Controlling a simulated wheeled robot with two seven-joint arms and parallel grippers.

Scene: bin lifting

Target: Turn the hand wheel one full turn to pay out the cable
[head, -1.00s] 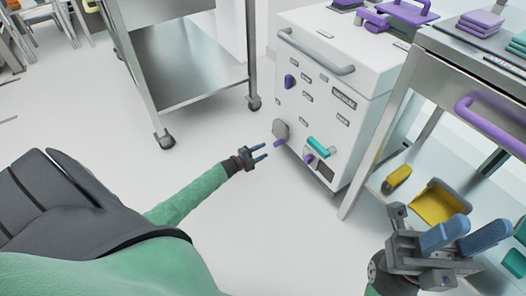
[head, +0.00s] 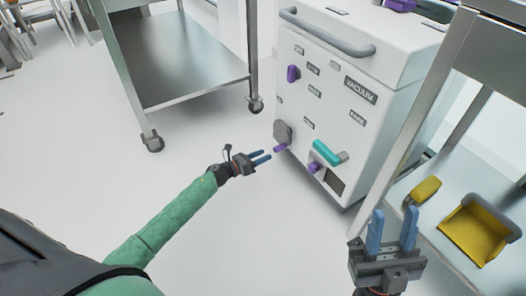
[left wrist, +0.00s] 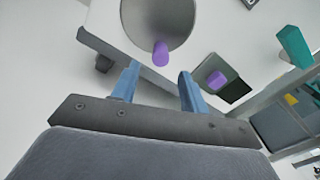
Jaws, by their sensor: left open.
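The hand wheel (head: 283,131) is a grey disc low on the front of the white cabinet, with a purple handle (head: 280,148) sticking out near its lower edge. My left gripper (head: 267,156) is open and empty, its blue fingers pointing at the handle from the left. In the left wrist view the wheel (left wrist: 150,18) is at the top and its purple handle (left wrist: 160,54) shows just beyond and between the fingertips (left wrist: 159,70). The handle does not appear gripped. My right gripper (head: 393,213) is open and empty, in front of the right-hand bench. No cable is visible.
The white cabinet (head: 330,95) also has a teal lever (head: 325,152), a purple knob (head: 293,73) and a smaller purple knob (head: 313,168). A steel cart (head: 190,85) stands left. A bench shelf at right holds a yellow bin (head: 478,232). The floor between is clear.

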